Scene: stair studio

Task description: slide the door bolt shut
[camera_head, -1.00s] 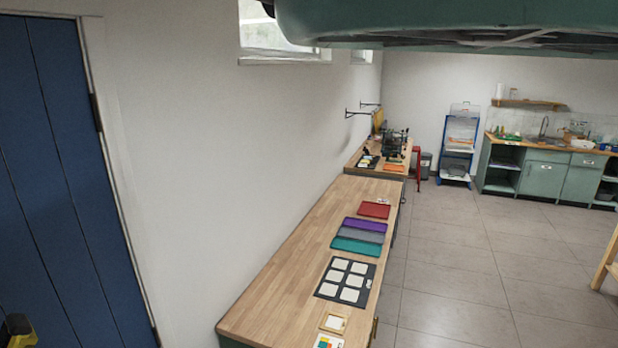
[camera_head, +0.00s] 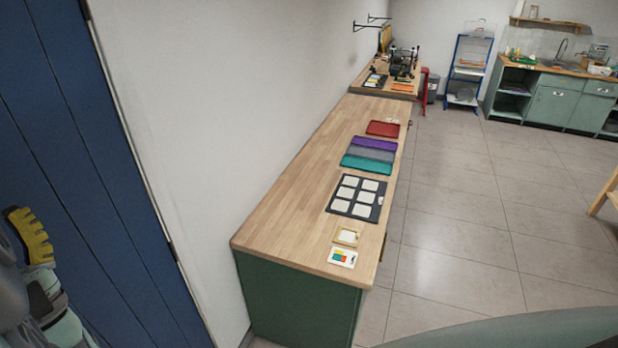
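A blue plank door (camera_head: 75,130) fills the left side of the head view, with its edge against the white wall. No bolt shows on the part of the door in view. At the lower left, what looks like part of my gripper (camera_head: 32,240), with a ridged yellow pad and grey links, is in front of the door. It is cut off by the picture edge, so I cannot tell whether it is open or shut, or whether it touches the door.
A wooden-topped green bench (camera_head: 290,190) runs along the wall, with coloured trays (camera_head: 372,152) and a dark card holder (camera_head: 357,197) on it. A further worktop and a green sink cabinet (camera_head: 555,105) stand at the back.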

